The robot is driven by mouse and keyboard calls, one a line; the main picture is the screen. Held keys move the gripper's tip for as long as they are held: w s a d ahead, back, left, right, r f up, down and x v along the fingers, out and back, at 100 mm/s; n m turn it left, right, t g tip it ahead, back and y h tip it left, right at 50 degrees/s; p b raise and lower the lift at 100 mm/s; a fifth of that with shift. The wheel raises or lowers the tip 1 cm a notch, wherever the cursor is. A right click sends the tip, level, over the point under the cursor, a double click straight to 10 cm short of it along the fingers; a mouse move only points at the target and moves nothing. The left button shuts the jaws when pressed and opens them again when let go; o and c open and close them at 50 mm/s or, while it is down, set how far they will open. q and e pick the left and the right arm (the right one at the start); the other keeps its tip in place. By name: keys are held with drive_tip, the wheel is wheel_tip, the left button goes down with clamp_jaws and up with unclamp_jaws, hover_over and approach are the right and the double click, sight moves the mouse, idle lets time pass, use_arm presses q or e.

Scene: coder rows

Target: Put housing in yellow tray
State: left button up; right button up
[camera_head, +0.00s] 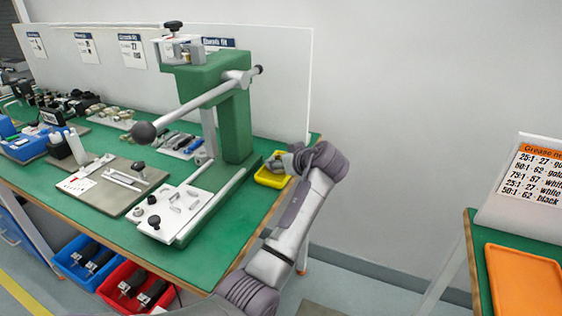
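The yellow tray (268,181) is small and sits near the right end of the green workbench, beside the green press.
A green lever press (235,125) with a black ball handle stands left of the tray. A white board (290,85) rises behind the bench. Blue (85,258) and red (125,285) bins with black parts sit below. An orange tray (525,285) lies on another table at right.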

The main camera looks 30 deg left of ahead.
use_arm(q)
drive_tip(key=shift+f, duration=0.15)
use_arm(e)
drive_tip(key=shift+s+f, duration=0.1)
use_arm(q)
drive_tip(key=o, duration=1.3)
drive_tip(key=shift+c, duration=0.2)
use_arm(e)
drive_tip(key=shift+r, duration=0.3)
use_arm(q)
drive_tip(key=shift+r, duration=0.2)
drive_tip(key=p+v, duration=0.1)
drive_tip(key=v, duration=1.1)
drive_tip(key=shift+f, duration=0.15)
use_arm(e)
drive_tip(key=f, duration=0.1)
drive_tip(key=s+f, duration=0.1)
drive_tip(key=f, duration=0.1)
drive_tip(key=shift+s+d+f, duration=0.1)
drive_tip(key=shift+d, duration=0.1)
